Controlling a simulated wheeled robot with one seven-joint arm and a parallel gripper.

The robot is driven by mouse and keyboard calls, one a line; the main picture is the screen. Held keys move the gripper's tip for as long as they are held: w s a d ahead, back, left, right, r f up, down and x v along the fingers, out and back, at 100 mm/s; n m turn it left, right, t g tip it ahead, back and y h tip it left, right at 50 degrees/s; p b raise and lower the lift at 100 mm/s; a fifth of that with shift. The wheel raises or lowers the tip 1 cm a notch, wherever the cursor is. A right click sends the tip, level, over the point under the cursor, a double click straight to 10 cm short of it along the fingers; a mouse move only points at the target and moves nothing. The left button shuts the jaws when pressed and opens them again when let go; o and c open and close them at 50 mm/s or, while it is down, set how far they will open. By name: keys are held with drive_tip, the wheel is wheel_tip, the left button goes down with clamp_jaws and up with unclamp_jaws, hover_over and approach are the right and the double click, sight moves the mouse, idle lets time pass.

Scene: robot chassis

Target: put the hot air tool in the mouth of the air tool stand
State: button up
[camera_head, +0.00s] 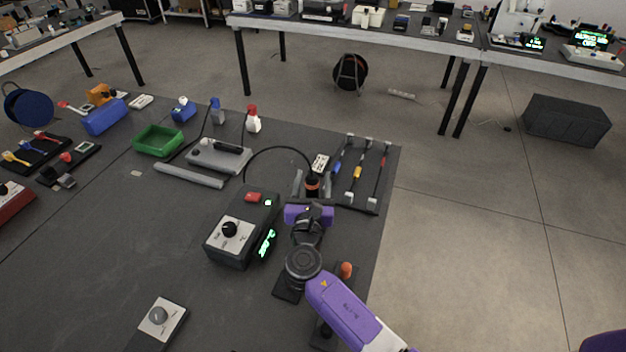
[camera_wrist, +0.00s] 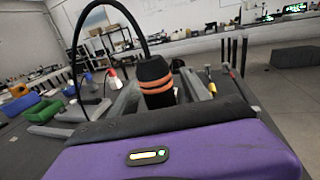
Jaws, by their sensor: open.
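The hot air tool (camera_head: 312,187) is a black handle with orange bands, standing roughly upright just beyond my gripper (camera_head: 311,180). It also shows in the wrist view (camera_wrist: 156,82), in the gap between my two grey fingers. My gripper is open, with one finger on each side of the handle; contact cannot be told. A black cable arcs from the tool to the left. The tool's lower end is hidden behind my gripper. I cannot clearly make out the air tool stand; dark bases beside my arm (camera_head: 288,287) are partly covered by it.
A control box with a dial and green display (camera_head: 232,240) stands left of my gripper. A rack of coloured tools (camera_head: 358,175) lies close on the right. A grey soldering-type unit (camera_head: 219,156) and green tray (camera_head: 158,139) are farther left. The mat's front left is mostly clear.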

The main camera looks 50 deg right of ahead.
sight(312, 193)
drive_tip(key=shift+s+a, duration=0.1)
drive_tip(key=b+v, duration=0.1)
drive_tip(key=v, duration=0.6)
drive_tip(key=shift+s+a+r, duration=0.1)
drive_tip(key=shift+s+a, duration=0.05)
drive_tip(key=shift+a, duration=0.1)
wheel_tip(312, 193, up, 8)
drive_tip(key=p, duration=0.8)
drive_tip(key=shift+r+p, duration=0.8)
drive_tip(key=shift+r, duration=0.15)
